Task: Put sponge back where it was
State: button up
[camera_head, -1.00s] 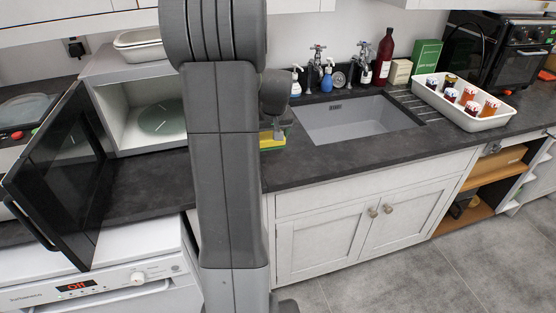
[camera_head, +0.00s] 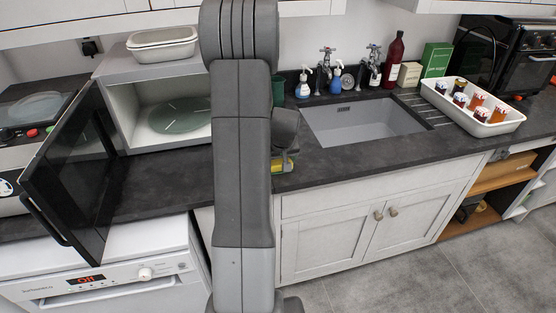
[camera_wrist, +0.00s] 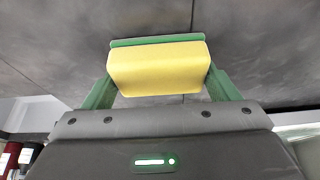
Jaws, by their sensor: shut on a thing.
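The sponge (camera_wrist: 158,68) is yellow with a green layer along its far edge. In the wrist view my gripper (camera_wrist: 160,80) has its two green fingers shut on the sponge's two ends. In the head view a yellow part of the sponge (camera_head: 283,167) shows just right of my arm, near the front edge of the dark worktop, left of the sink. Most of my gripper is hidden there behind my arm. I cannot tell whether the sponge touches the worktop.
A grey sink (camera_head: 365,124) lies to the right, with soap bottles (camera_head: 303,85) and taps behind it. A white tray of jars (camera_head: 473,116) stands farther right. An open microwave (camera_head: 165,118) with its dark door (camera_head: 68,165) swung out is on the left.

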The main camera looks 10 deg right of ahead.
jog(key=shift+f, duration=0.1)
jog(key=o, duration=0.9)
jog(key=shift+r, duration=0.2)
jog(key=b+v, duration=0.1)
jog(key=v, duration=1)
jog(key=shift+s+r, duration=0.15)
jog(key=shift+r, duration=0.25)
